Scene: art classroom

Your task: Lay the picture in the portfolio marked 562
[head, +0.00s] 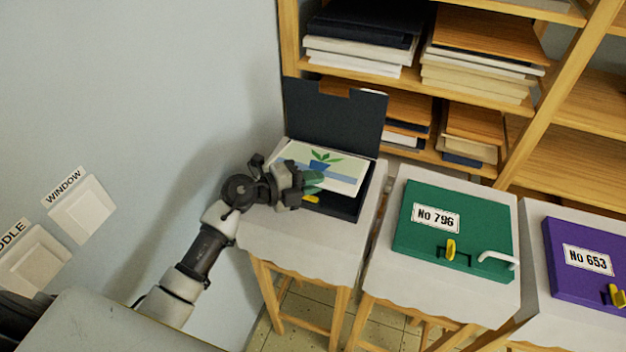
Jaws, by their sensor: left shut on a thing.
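The picture (345,182), a pale sheet with a green-leaved plant in a blue pot, is over the open dark portfolio (366,203). My left gripper (308,186) is shut on the picture at its left near edge. The picture lies tilted across the tray of this portfolio; I cannot tell whether it touches the bottom. The dark lid (335,115) stands up at the back. No number shows on this portfolio from here, so 562 cannot be read. My right gripper is not in view.
A shut green portfolio marked No 796 (470,223) and a shut purple one marked No 653 (598,240) lie on stools to the right. A wooden shelf (480,100) stands behind. Wall switches (85,210) are at left.

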